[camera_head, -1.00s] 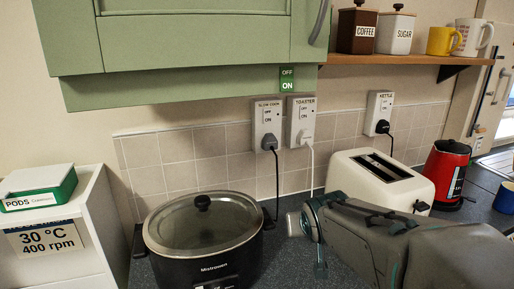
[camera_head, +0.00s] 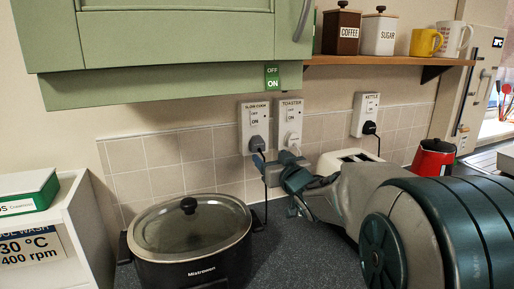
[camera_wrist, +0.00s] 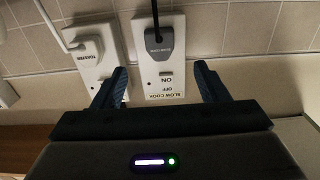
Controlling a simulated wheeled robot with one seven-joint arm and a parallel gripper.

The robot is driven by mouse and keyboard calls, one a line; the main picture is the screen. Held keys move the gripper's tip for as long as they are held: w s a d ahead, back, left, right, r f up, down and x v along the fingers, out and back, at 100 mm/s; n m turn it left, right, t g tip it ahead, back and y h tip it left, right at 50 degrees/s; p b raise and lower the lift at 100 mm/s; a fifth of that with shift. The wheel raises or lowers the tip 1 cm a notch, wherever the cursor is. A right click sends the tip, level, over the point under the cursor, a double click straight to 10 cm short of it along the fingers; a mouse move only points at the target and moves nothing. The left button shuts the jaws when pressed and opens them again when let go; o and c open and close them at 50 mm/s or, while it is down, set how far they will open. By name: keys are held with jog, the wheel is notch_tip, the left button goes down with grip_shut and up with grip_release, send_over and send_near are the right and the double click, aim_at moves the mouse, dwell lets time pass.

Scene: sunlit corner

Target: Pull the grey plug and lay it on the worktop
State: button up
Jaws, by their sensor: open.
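The grey plug (camera_head: 256,145) sits in the left wall socket (camera_head: 251,118), labelled slow cook, with a dark cord hanging down. In the wrist view, which is upside down, the grey plug (camera_wrist: 159,42) is in its socket between the lines of my two fingers. My gripper (camera_head: 272,161) is open just below and right of the plug in the head view. In the wrist view my gripper (camera_wrist: 161,78) straddles the socket plate with its fingers apart, neither seen touching the plug. The dark speckled worktop (camera_head: 315,240) is below.
A white plug (camera_head: 293,140) is in the toaster socket close by on the right; a black plug (camera_head: 369,127) is in the kettle socket. The slow cooker (camera_head: 190,245) stands below left. The toaster (camera_head: 340,160) and red kettle (camera_head: 433,158) are behind my arm. A green cupboard hangs above.

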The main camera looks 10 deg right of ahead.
aim_at(260, 147)
jog(key=shift+w+a, duration=0.3)
jog(key=shift+w, duration=1.2)
jog(key=shift+w+a, duration=0.25)
jog(key=shift+w, duration=1.2)
jog(key=shift+w+a, duration=0.3)
jog(key=shift+w, duration=1.2)
jog(key=c, duration=1.3)
jog(key=shift+s+d+b, duration=0.2)
jog(key=shift+s, duration=0.8)
jog(key=shift+s+d+b, duration=0.2)
jog(key=shift+s+b, duration=0.05)
jog(key=shift+s, duration=0.75)
jog(key=shift+s+d+b, duration=0.2)
jog(key=shift+s, duration=0.8)
jog(key=shift+c, duration=0.3)
